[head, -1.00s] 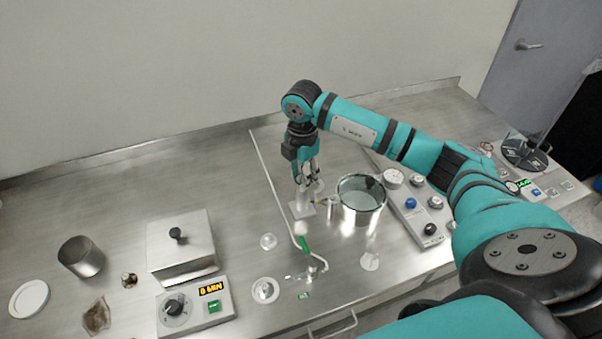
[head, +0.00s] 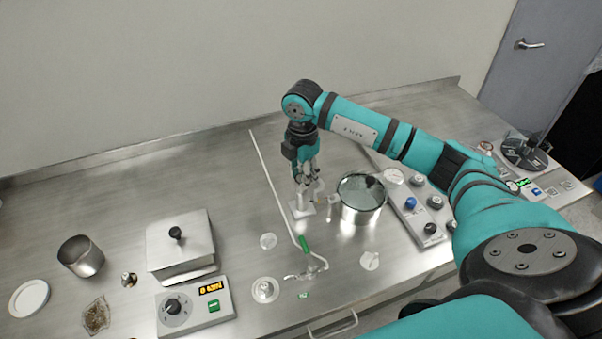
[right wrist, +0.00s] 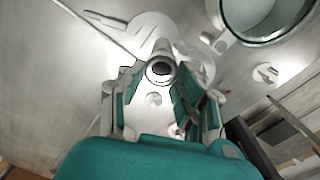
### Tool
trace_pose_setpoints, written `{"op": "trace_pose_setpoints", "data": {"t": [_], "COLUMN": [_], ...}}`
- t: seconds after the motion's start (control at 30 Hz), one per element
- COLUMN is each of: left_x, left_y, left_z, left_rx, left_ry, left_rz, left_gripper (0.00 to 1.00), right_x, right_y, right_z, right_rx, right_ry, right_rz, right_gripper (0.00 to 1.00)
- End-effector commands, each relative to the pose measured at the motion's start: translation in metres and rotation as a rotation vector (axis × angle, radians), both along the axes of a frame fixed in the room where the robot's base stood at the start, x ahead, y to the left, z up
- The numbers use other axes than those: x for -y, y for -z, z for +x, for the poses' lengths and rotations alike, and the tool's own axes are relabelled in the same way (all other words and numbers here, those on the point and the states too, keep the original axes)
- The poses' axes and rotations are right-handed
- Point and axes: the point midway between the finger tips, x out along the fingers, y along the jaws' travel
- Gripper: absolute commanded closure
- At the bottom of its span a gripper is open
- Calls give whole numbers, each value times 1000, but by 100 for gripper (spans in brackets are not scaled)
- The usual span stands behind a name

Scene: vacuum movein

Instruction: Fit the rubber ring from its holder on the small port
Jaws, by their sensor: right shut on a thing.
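My right gripper (head: 307,182) points down over a pale stand (head: 303,209), which I take for the ring's holder. In the right wrist view the gripper (right wrist: 160,72) has its fingers around a dark round piece (right wrist: 160,68) at the top of the holder (right wrist: 143,37). This looks like the rubber ring, and the fingers are shut on it. Whether it is clear of the holder cannot be told. A round metal vessel (head: 362,208) stands just right of the holder. A small side port (head: 334,200) seems to stick out of its left side. My left gripper is not in view.
A thin pale tube (head: 272,185) with a green-handled fitting (head: 303,243) runs left of the holder. A valve panel (head: 410,205) stands right of the vessel. A lidded metal box (head: 180,250) and a control unit (head: 195,305) stand at left. The back left bench is free.

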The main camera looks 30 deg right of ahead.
Motion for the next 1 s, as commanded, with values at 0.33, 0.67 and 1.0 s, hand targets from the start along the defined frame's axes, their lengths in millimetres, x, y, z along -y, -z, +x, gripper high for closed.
{"op": "trace_pose_setpoints", "data": {"t": [0.33, 0.67, 1.0], "left_x": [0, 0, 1], "left_y": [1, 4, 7], "left_z": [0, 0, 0], "left_rx": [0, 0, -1], "left_ry": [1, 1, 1], "left_rz": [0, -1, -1], "left_gripper": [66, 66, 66], "right_x": [0, 0, 0], "right_y": [2, 6, 10], "right_z": [0, 0, 0], "right_rx": [0, 0, -1], "right_ry": [0, 0, 0], "right_rz": [0, 0, 0], "right_gripper": [82, 82, 82]}}
